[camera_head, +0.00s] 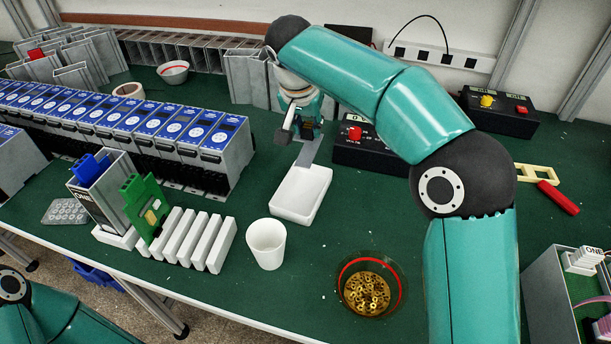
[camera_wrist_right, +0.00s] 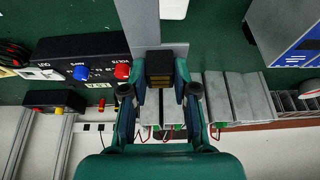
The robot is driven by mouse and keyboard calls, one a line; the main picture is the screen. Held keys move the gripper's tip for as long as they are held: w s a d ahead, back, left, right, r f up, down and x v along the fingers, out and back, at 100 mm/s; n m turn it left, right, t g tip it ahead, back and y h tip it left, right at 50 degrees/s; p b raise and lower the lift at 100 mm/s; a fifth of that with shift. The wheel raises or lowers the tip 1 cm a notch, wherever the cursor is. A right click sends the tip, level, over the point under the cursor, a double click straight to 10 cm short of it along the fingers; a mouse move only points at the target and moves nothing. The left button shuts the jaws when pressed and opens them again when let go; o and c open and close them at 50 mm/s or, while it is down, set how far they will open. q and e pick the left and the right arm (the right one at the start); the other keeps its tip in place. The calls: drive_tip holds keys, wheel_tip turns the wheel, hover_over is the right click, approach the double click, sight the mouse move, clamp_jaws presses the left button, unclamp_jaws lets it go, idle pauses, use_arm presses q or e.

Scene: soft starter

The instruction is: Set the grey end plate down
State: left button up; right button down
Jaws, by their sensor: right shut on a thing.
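The grey end plate (camera_head: 308,153) is a flat grey strip held in my right gripper (camera_head: 306,127). Its lower end is at the far edge of a white tray (camera_head: 287,208); I cannot tell whether it touches. In the right wrist view the end plate (camera_wrist_right: 138,25) runs up from between the fingers of the right gripper (camera_wrist_right: 160,72), which is shut on it.
A black box with a red button (camera_head: 365,155) stands right of the plate. A row of blue-faced units (camera_head: 170,122) is to the left. A white cup (camera_head: 266,245), a bowl of brass pieces (camera_head: 368,290) and a white rack with a green board (camera_head: 146,205) stand nearer.

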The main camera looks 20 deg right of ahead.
wheel_tip(320, 180, down, 14)
drive_tip(key=shift+a+f+b, duration=0.1)
drive_tip(key=shift+b, duration=0.4)
drive_tip(key=shift+s, duration=0.1)
drive_tip(key=c, duration=0.9)
unclamp_jaws()
drive_tip(key=v, duration=1.2)
